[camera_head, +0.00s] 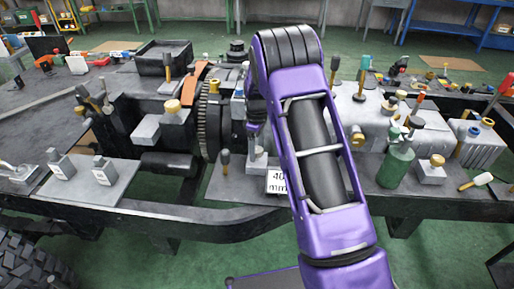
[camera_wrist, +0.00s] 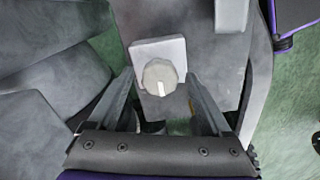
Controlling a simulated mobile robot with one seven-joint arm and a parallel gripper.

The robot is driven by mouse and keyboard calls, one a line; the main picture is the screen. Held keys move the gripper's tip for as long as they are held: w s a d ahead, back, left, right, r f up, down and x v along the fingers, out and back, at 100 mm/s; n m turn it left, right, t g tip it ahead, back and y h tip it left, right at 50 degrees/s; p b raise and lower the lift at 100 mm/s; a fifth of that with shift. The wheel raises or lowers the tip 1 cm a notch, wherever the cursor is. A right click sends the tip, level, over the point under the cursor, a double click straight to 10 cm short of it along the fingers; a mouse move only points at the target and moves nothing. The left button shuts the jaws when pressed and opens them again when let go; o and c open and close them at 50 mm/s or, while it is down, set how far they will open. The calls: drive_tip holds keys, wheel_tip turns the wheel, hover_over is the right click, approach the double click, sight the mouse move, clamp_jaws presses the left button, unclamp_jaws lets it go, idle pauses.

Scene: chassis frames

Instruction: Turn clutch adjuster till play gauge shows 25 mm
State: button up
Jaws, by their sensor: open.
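The clutch adjuster appears in the wrist view as a pale faceted knob (camera_wrist: 160,77) with a white mark at its lower middle, on a white square plate (camera_wrist: 175,47). My gripper (camera_wrist: 160,84) is open, with one finger on each side of the knob. Finger contact with it cannot be told. In the head view, my purple arm hides the knob and most of my gripper. The play gauge is a white card (camera_head: 276,183) beside my arm. Its right side is partly covered; its readable text looks like "40" above "mm".
A long dark chassis frame (camera_head: 160,213) runs across the head view, carrying machine parts. A toothed flywheel (camera_head: 207,122) stands left of my arm. A green bottle (camera_head: 396,165) and a yellow-capped block (camera_head: 432,170) stand to the right. Green floor lies in front.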

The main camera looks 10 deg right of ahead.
clamp_jaws()
idle(0.3)
drive_tip(key=shift+m, duration=0.3)
drive_tip(key=m, duration=1.1)
drive_tip(key=shift+m, duration=0.3)
drive_tip(key=m, duration=0.6)
drive_tip(key=m+p, duration=0.1)
drive_tip(key=m, duration=0.4)
drive_tip(key=shift+m, duration=0.3)
